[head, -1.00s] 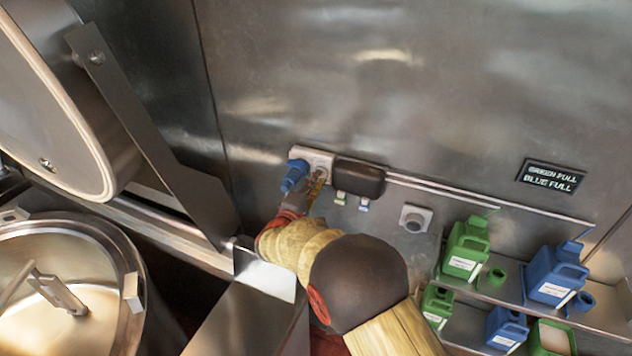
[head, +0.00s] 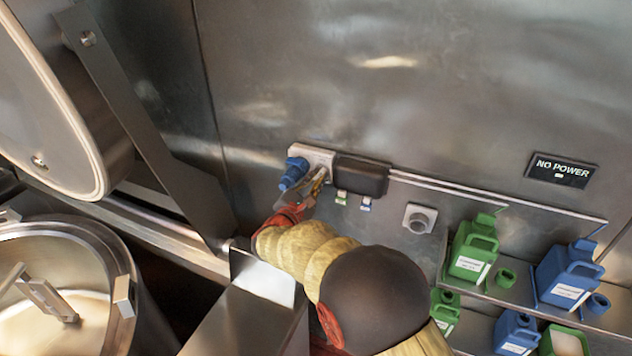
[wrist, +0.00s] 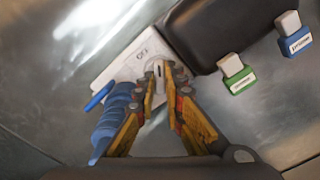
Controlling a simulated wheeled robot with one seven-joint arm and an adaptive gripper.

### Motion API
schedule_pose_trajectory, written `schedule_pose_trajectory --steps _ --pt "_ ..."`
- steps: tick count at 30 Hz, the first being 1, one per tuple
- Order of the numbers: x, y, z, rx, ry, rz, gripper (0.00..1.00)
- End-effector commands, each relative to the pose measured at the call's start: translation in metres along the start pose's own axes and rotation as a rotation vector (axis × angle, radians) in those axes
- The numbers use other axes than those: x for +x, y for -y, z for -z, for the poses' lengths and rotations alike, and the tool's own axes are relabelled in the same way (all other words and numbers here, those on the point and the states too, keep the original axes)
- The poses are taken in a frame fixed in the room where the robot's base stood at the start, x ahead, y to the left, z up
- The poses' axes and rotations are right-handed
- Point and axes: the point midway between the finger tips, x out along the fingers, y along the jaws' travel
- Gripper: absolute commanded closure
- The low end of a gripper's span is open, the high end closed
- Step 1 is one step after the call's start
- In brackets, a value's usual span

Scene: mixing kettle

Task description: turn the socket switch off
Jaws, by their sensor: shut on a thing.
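The white socket plate (head: 311,155) is on the steel back wall; its upper part with dark markings also shows in the wrist view (wrist: 135,55). A blue plug (head: 292,175) sits at its left side and is also in the wrist view (wrist: 113,115). My gripper (head: 320,176) reaches up to the plate's right half. In the wrist view its orange-yellow fingers (wrist: 160,75) close around the small pale switch knob (wrist: 159,69), which shows as a narrow upright piece between the tips. The fingers hide part of the switch.
A dark box (head: 360,175) adjoins the socket's right side, with a green tag (wrist: 236,74) and a blue tag (wrist: 294,34) below it. A wall display (head: 562,170) reads "NO POWER". Green and blue bottles stand on shelves at right; kettles are at left.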

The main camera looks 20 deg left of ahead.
Motion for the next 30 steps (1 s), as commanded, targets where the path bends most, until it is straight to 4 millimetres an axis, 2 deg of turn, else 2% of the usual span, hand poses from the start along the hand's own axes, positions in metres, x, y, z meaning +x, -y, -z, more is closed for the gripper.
schedule_pose_trajectory --steps 15,22,30 --pt "-0.0004 0.0009 0.0011 -0.461 -0.004 0.001 1.0" --pt "-0.0004 0.001 0.0016 -0.597 -0.004 0.0 1.0" --pt "-0.0004 0.0011 0.0019 -0.674 -0.004 0.0 1.0"
